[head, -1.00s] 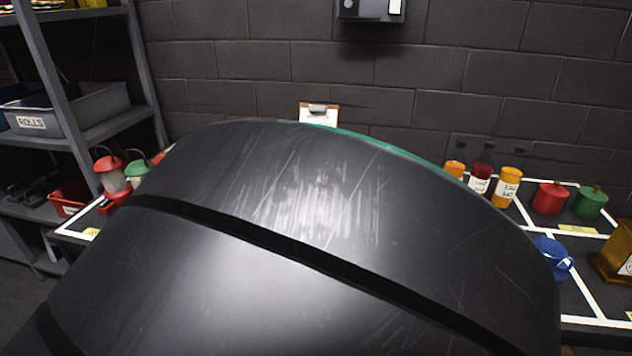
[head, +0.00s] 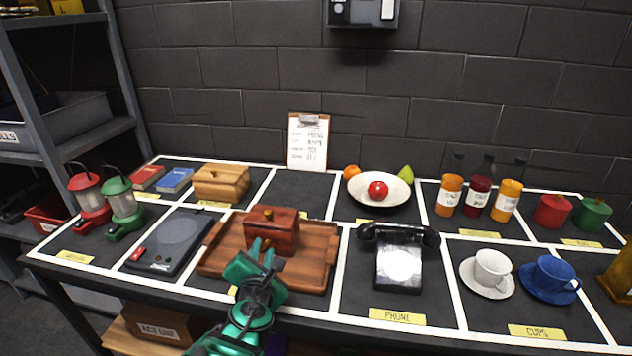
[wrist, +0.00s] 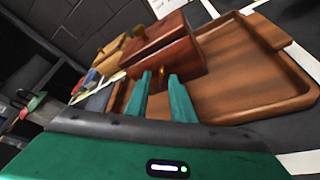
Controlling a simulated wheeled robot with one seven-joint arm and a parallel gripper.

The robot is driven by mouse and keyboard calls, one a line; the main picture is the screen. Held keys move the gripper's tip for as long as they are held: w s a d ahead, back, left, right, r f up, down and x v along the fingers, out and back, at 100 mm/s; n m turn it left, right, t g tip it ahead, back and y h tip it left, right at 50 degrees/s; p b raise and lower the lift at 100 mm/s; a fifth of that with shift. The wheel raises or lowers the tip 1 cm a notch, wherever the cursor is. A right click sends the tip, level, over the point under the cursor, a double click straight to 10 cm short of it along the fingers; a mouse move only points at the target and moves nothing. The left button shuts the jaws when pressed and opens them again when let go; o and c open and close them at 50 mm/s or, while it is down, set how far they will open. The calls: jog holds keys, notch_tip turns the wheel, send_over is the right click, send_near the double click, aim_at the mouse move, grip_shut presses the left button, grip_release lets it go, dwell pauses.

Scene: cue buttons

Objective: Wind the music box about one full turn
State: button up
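A reddish-brown wooden box (head: 272,226) with a lid knob, apparently the music box, stands on a wooden tray (head: 322,262) near the front left of the table. The wrist view also shows the box (wrist: 172,52). A small brass key (wrist: 162,72) sticks out of its front face. My green gripper (head: 262,250) is in front of the box, pointing at that face. In the wrist view its two fingers (wrist: 160,88) stand apart with the key showing between their tips. I cannot tell whether either finger touches the key. The key is hidden in the head view.
A black telephone (head: 399,262) is right of the tray. A flat dark device (head: 172,240) is left, with red and green lanterns (head: 122,208) beyond. A lighter wooden box (head: 221,182) and a fruit bowl (head: 352,192) stand behind. Cups (head: 491,268) are far right.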

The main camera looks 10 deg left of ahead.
jog(key=shift+w+a+f, duration=0.1)
jog(key=shift+w, duration=0.25)
jog(key=shift+c, duration=0.4)
jog(key=shift+w, duration=0.1)
grip_shut()
jog(key=shift+d, duration=0.2)
